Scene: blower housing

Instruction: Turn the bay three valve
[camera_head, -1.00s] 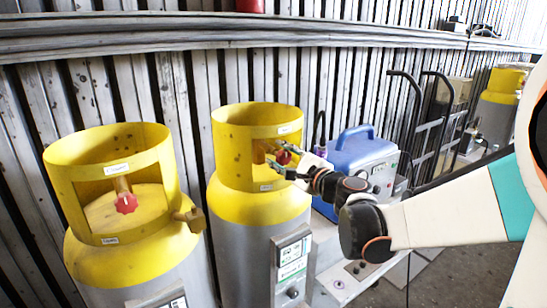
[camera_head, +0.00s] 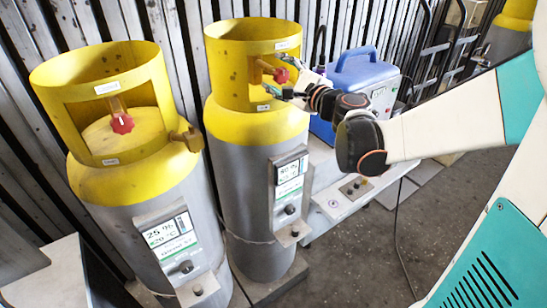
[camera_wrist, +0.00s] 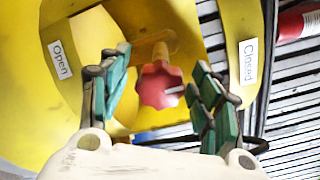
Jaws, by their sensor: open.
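Two grey cylinders with yellow collars stand side by side; I cannot read which is bay three. My gripper (camera_head: 278,80) is at the collar opening of the right cylinder (camera_head: 256,120), its fingers apart. In the wrist view the red valve knob (camera_wrist: 160,85) lies between and beyond the two green-padded fingers (camera_wrist: 160,100), with clear space on both sides. An "Open" label (camera_wrist: 60,60) is on the left of the collar and a "Closed" label (camera_wrist: 248,61) on the right. The left cylinder (camera_head: 125,160) has its own red knob (camera_head: 122,124).
A blue-topped unit (camera_head: 360,80) stands right of the right cylinder, close to my arm. Display panels (camera_head: 290,180) are on the cylinder fronts. A slatted wall is behind. Floor (camera_head: 350,250) is open at the front right.

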